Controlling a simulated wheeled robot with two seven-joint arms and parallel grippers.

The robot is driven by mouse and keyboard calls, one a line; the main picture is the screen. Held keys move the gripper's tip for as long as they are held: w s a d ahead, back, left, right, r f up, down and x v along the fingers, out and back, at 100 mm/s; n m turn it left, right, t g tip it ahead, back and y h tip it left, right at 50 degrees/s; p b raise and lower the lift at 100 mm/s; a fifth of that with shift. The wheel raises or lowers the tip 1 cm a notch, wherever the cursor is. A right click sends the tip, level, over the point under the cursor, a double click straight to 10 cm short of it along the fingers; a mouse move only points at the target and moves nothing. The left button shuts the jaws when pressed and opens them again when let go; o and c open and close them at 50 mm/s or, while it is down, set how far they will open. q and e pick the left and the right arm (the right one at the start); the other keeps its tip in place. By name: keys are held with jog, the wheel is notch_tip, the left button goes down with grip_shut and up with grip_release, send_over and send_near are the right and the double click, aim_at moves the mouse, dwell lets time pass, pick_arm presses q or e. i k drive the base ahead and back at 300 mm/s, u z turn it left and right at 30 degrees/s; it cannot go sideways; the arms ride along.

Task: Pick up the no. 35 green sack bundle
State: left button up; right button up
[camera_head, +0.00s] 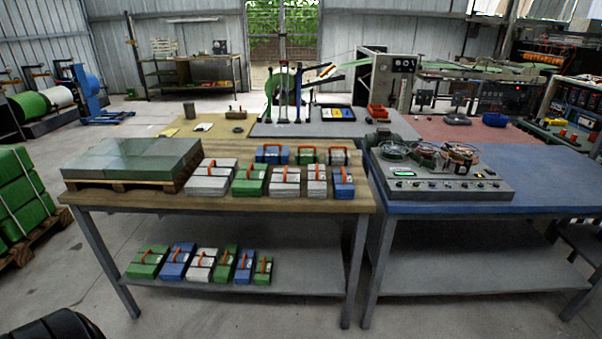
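Several sack bundles with orange straps lie on the wooden-topped table. A green bundle (250,181) lies in the front row between two white bundles (211,178) (286,182). A smaller green bundle (307,156) lies in the back row beside a blue one (272,154). On the shelf below are a wide green bundle (147,263), a narrower green one (225,263) and a small green one (263,271). The size numbers are too small to read, so I cannot tell which is no. 35. Neither of my grippers is in view.
A pallet with a grey-green stack (132,160) fills the table's left end. A blue-topped table (470,206) with a control unit (440,187) stands close on the right. Green bales (20,195) stand at the far left.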

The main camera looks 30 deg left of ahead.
aim_at(250, 179)
jog(key=z, duration=0.1)
jog(key=i, duration=0.85)
jog(key=u, duration=0.6)
jog(key=i, duration=0.45)
jog(key=u, duration=0.5)
